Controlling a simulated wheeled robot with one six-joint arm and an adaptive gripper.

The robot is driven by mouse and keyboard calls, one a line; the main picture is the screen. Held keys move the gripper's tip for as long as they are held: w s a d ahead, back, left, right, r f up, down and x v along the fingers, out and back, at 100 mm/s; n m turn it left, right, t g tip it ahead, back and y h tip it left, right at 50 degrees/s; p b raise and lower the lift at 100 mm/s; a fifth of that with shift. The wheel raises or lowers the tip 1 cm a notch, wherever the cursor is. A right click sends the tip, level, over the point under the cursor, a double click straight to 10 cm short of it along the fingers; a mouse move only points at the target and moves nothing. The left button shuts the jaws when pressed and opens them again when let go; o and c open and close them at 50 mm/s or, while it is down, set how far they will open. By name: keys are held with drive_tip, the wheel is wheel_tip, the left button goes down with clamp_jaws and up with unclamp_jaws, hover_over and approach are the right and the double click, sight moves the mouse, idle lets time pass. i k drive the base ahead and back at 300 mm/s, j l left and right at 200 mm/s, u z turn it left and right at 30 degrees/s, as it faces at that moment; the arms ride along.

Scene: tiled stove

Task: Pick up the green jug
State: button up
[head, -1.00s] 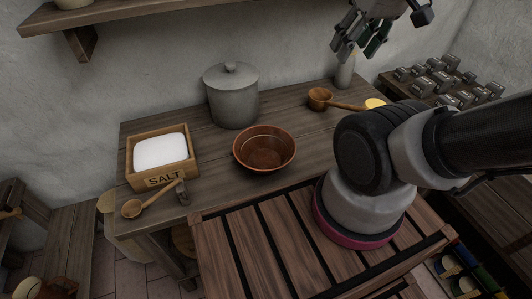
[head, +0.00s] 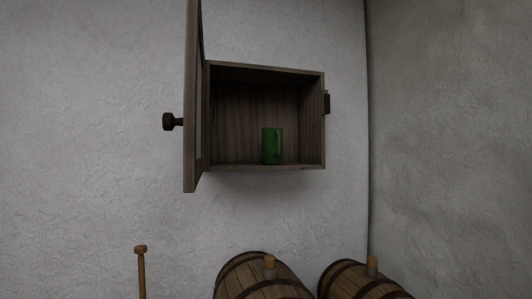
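The green jug (head: 269,146) stands upright in a wooden wall cabinet (head: 266,168), on its floor a little right of the middle. A handle-like part shows on the jug's right side. Nothing stands in front of the jug. My gripper is not in the current head view.
Two wooden barrels (head: 255,283) (head: 358,282) with pegs lie below the cabinet. A wooden handle (head: 142,270) stands upright at the lower left. A wall corner (head: 367,150) is right of the cabinet. The space before the cabinet opening looks clear.

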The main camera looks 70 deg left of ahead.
sight(272, 137)
drive_tip(key=u, duration=2.25)
